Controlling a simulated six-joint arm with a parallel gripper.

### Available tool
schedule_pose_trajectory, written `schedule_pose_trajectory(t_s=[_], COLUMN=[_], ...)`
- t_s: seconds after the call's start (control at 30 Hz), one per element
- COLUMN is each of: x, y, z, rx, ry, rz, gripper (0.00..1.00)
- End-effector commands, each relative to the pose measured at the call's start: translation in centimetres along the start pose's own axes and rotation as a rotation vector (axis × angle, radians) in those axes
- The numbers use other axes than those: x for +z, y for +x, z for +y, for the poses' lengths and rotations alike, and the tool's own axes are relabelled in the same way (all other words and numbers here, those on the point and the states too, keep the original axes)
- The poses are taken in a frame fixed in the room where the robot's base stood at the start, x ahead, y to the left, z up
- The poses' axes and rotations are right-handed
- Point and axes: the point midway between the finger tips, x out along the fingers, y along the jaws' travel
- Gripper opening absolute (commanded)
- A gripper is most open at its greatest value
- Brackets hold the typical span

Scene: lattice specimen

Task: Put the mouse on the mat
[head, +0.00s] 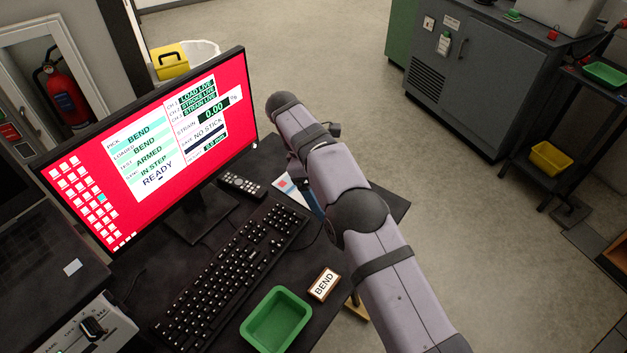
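My arm reaches in from the lower right over the desk's right side. Dark parts at its far end, perhaps my gripper (296,170), hang close above this flat piece. The fingers are not clear, so I cannot tell whether they are open or hold anything.
A black keyboard (232,278) lies before the monitor (150,150), with a remote (242,185) behind it. A green tray (276,320) and a BEND block (324,284) lie near the front. The desk's right edge is just beyond my arm.

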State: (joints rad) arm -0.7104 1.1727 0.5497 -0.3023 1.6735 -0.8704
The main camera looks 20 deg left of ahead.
Motion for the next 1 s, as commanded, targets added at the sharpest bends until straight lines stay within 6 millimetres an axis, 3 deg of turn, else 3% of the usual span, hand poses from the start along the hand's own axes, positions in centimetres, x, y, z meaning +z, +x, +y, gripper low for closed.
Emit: schedule_pose_trajectory(t_s=[0.5,0.7,1.0], x=[-2.8,-3.7,-4.1], y=[-3.2,-4.0,-4.2], z=[6.5,7.7,8.0], rx=[0.375,0.498,0.586], ry=[-0.896,-1.192,-1.408], rz=[0.002,0.003,0.003], gripper=[0.59,0.59,0.59])
